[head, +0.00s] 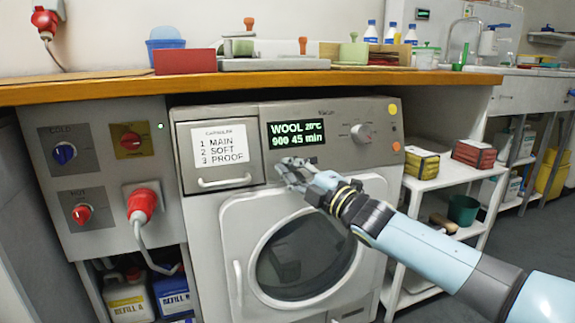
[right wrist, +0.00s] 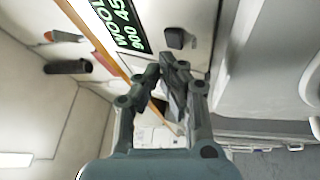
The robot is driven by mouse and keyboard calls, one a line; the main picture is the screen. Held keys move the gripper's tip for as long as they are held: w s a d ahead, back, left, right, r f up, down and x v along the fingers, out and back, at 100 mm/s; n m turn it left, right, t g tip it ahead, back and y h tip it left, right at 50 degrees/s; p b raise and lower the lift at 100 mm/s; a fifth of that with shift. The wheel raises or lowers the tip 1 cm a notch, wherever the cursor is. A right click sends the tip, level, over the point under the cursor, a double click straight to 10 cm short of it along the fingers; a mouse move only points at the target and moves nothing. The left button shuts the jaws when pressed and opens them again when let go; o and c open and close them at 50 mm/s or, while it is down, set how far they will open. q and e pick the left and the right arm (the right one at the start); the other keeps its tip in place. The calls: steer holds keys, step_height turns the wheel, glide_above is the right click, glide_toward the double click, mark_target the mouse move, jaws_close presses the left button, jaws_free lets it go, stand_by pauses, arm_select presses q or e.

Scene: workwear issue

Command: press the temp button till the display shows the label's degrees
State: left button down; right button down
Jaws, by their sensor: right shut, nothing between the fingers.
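The washing machine's dark display (head: 297,133) reads "WOOL 20°C" and "900 45 min" in green; the degrees are small. Part of it shows in the right wrist view (right wrist: 118,24). My right gripper (head: 284,163) is shut and empty, just below the display. A dark button (right wrist: 175,38) sits beside the display in the right wrist view, just beyond my fingertips (right wrist: 162,66); I see a gap, but cannot judge its depth. I cannot read which button it is. In the head view my gripper covers that area. I see no label with readable degrees. My left gripper is out of view.
A round knob (head: 361,133) is right of the display. A drawer (head: 213,182) with a printed card is left of it. The round door (head: 303,262) lies behind my right arm. A wooden worktop (head: 120,88) overhangs above. A shelf trolley (head: 450,178) stands right.

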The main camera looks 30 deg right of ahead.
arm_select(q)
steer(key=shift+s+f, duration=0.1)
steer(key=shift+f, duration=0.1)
arm_select(e)
steer(key=shift+w+d+f, duration=0.1)
steer(key=shift+w, duration=0.3)
arm_select(q)
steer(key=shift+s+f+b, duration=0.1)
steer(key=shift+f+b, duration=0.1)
steer(key=shift+b, duration=0.15)
arm_select(e)
steer(key=shift+w+d+f, duration=0.1)
steer(key=shift+w, duration=0.2)
stand_by(0.5)
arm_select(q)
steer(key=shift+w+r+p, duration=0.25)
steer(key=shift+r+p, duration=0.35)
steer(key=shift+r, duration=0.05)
arm_select(e)
steer(key=shift+s+a+r, duration=0.2)
steer(key=shift+s+r, duration=0.05)
steer(key=shift+s, duration=0.45)
